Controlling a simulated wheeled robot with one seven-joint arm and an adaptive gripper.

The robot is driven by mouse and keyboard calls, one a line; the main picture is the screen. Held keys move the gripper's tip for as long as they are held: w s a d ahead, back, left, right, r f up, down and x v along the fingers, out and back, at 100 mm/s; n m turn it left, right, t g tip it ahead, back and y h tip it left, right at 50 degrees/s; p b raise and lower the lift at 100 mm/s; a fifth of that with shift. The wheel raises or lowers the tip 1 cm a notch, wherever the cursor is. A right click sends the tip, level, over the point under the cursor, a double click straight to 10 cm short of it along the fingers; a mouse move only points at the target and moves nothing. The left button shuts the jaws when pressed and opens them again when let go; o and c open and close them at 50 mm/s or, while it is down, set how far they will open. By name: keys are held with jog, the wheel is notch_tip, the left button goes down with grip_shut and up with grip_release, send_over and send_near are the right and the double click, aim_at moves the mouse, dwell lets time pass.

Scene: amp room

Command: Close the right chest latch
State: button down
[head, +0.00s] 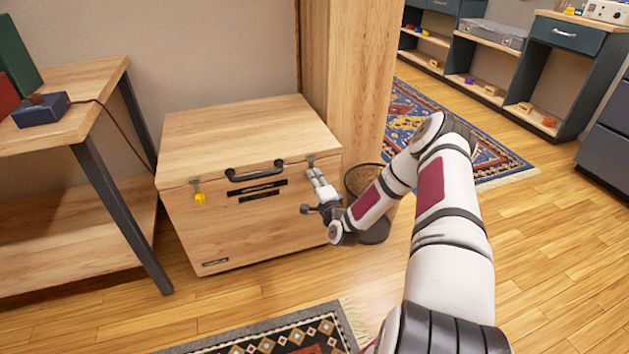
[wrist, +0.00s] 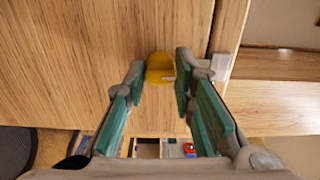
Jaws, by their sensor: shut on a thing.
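The wooden chest (head: 230,230) stands on the floor with its lid (head: 245,130) down. A left latch with a yellow tab (head: 200,199) hangs on its front. The right latch has a grey bracket (head: 311,160) at the lid's edge; that bracket also shows in the wrist view (wrist: 220,66). My gripper (head: 316,178) is at the chest's front right, just under that bracket. In the wrist view, the yellow tab of the right latch (wrist: 160,66) sits between my fingertips (wrist: 160,85), and my gripper is shut on it. My fingers hide this tab in the head view.
A bin (head: 364,180) stands right of the chest, close to my arm, beside a wooden pillar (head: 358,80). A wooden table (head: 75,120) is on the left. A patterned rug (head: 270,338) lies in front. Open floor is on the right.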

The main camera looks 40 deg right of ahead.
jog(key=shift+s+d+f, duration=0.1)
jog(key=c, duration=1.3)
grip_release()
jog(key=v, duration=1.2)
